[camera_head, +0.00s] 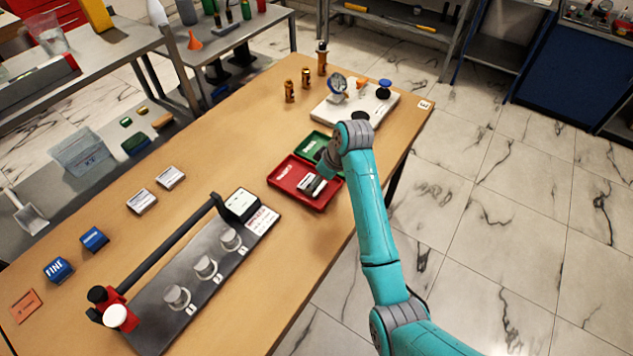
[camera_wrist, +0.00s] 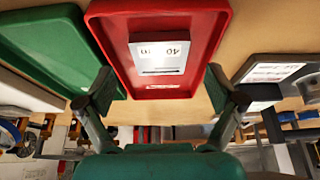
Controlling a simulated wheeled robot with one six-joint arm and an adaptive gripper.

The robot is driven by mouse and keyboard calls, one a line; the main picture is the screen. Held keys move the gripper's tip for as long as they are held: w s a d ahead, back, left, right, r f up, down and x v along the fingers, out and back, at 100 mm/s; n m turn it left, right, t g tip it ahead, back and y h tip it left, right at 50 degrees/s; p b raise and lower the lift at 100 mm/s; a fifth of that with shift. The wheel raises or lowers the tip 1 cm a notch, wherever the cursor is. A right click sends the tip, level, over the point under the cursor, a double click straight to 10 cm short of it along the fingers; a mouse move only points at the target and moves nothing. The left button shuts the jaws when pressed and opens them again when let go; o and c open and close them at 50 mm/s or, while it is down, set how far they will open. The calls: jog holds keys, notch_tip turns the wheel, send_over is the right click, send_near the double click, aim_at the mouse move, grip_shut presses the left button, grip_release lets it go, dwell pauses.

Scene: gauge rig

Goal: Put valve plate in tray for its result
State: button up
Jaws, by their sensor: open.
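A small grey plate with a white label (camera_wrist: 160,57), which looks like the valve plate, lies inside the red tray (camera_wrist: 113,50) in the wrist view. The red tray also shows in the head view (camera_head: 275,181), in the middle of the table. The green tray (camera_wrist: 50,45) stands beside it and also shows in the head view (camera_head: 309,142). My gripper (camera_wrist: 160,88) is open, its two fingers spread apart with nothing between them, close to the red tray. In the head view my wrist partly hides both trays and what lies in them.
A dark gauge rig (camera_head: 185,265) with several round metal pieces and a long bar stands near left. A white board (camera_head: 378,104) with a dial and knobs is at the far end, beside brass cylinders (camera_head: 289,92). Labelled blocks (camera_head: 141,201) lie along the left edge.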

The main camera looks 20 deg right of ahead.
jog(key=v, duration=0.9)
jog(key=shift+r, duration=0.1)
